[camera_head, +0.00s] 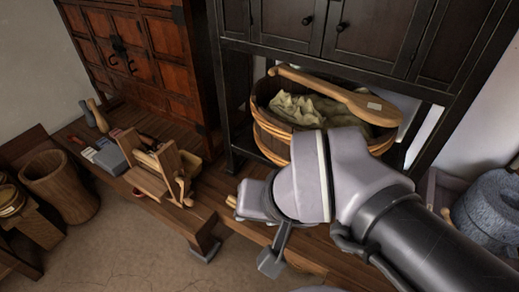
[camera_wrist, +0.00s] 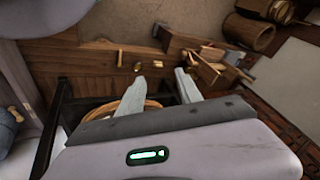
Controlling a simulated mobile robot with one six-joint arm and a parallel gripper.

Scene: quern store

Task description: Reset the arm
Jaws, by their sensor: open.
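My arm reaches in from the lower right of the head view, over the low wooden platform. My gripper (camera_head: 262,232) is at its end, above the platform and in front of the round wooden tub (camera_head: 272,140). The arm's wrist hides part of the tub's front. In the wrist view my gripper (camera_wrist: 162,82) shows two pale fingers spread apart, with nothing between them. Small yellowish pieces (camera_wrist: 137,66) lie on the boards beyond the fingertips.
A dark cabinet (camera_head: 330,30) stands above the tub, which holds cloth, with a wooden paddle (camera_head: 345,98) across it. A wooden frame device (camera_head: 155,172) stands left on the platform. A stone quern (camera_head: 490,210) is at right. Floor at lower left is clear.

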